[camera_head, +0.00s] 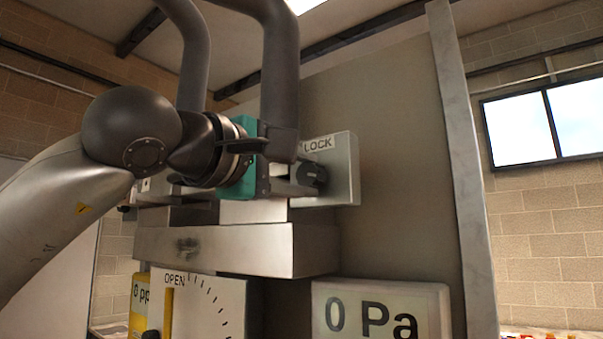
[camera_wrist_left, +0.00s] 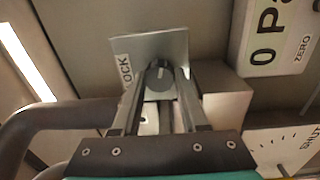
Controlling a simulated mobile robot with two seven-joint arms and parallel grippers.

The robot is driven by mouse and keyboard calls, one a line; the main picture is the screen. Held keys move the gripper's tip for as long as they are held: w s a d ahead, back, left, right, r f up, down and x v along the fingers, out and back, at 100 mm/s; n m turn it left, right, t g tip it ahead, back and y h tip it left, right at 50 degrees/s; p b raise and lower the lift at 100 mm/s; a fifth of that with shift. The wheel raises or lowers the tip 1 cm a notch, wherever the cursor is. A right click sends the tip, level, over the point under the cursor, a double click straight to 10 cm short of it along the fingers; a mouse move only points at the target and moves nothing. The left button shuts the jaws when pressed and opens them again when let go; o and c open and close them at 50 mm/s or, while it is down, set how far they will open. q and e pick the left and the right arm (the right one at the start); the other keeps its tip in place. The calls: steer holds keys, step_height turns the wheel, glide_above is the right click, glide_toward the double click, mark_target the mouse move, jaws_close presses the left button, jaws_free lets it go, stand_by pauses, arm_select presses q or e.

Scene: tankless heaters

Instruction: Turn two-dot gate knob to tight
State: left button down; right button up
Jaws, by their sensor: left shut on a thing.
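A dark round knob (camera_head: 313,176) sits on a pale metal plate (camera_head: 345,172) with a LOCK label (camera_head: 318,144) at its top. My left gripper (camera_head: 304,183) reaches it from the left, its teal body just left of the plate. In the left wrist view the knob (camera_wrist_left: 159,76) is between the fingertips of my left gripper (camera_wrist_left: 159,84), which are shut on it. I see a light pointer mark on the knob. I cannot make out any dots on it. My right gripper is not in view.
Thick dark pipes (camera_head: 280,75) run down close to my left gripper. A metal box (camera_head: 215,247) lies below it. Lower down are an OPEN dial (camera_head: 205,308), a yellow ppm meter (camera_head: 138,302) and a 0 Pa display (camera_head: 380,312). The grey panel right of the plate is bare.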

arm_select(q)
steer(key=shift+m, duration=0.5)
steer(key=shift+c, duration=2.2)
jaws_free()
steer(key=shift+s, duration=0.15)
steer(key=b+v, duration=0.3)
steer(key=v, duration=1.2)
